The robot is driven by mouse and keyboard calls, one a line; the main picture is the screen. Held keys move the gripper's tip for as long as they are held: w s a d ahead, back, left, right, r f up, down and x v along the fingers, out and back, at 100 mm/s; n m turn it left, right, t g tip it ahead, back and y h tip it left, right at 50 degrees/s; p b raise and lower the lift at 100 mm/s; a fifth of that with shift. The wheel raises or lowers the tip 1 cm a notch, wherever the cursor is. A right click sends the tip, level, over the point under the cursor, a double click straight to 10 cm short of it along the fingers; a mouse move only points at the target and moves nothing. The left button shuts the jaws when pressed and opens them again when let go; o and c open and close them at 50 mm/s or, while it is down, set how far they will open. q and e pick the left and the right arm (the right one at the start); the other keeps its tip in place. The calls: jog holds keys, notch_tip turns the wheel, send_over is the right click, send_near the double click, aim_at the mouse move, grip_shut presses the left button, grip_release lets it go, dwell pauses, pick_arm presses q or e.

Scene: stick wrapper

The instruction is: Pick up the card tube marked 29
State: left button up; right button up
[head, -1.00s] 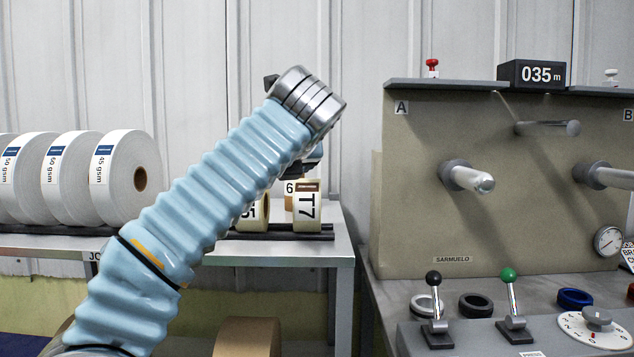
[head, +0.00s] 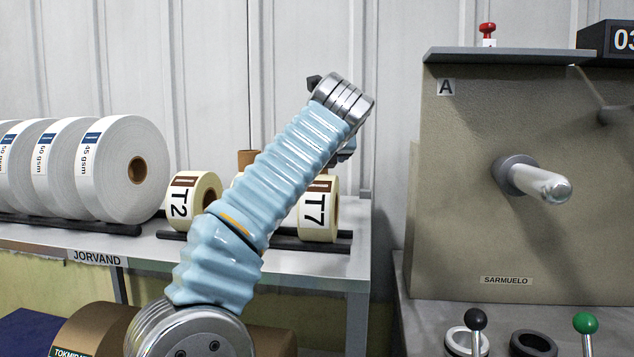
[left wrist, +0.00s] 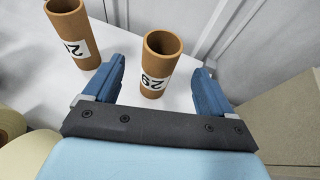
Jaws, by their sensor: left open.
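In the left wrist view a brown card tube (left wrist: 160,58) stands upright on a pale surface, its white label reading 29 upside down. It lies between the two blue fingers of my left gripper (left wrist: 162,68) as seen from the wrist, with space on both sides. The gripper is open and holds nothing. A second card tube (left wrist: 68,22) stands to the left, outside the left finger; its label is only partly readable. In the head view a bit of a brown tube (head: 248,160) shows behind my arm, its label hidden. My right gripper is not in view.
White paper rolls (head: 125,180) and label rolls marked T2 (head: 187,198) and T7 (head: 317,208) lie on the shelf table (head: 150,250). A machine panel (head: 460,220) with a spindle (head: 540,182) stands to the right. Pale rolls (left wrist: 15,130) show at the wrist view's left edge.

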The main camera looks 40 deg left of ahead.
pick_arm(q)
jog(key=x, duration=0.5)
jog(key=shift+w+f, duration=0.1)
jog(key=shift+f, duration=0.2)
jog(key=shift+c, duration=0.5)
jog(key=c, duration=1)
jog(key=shift+c, duration=0.2)
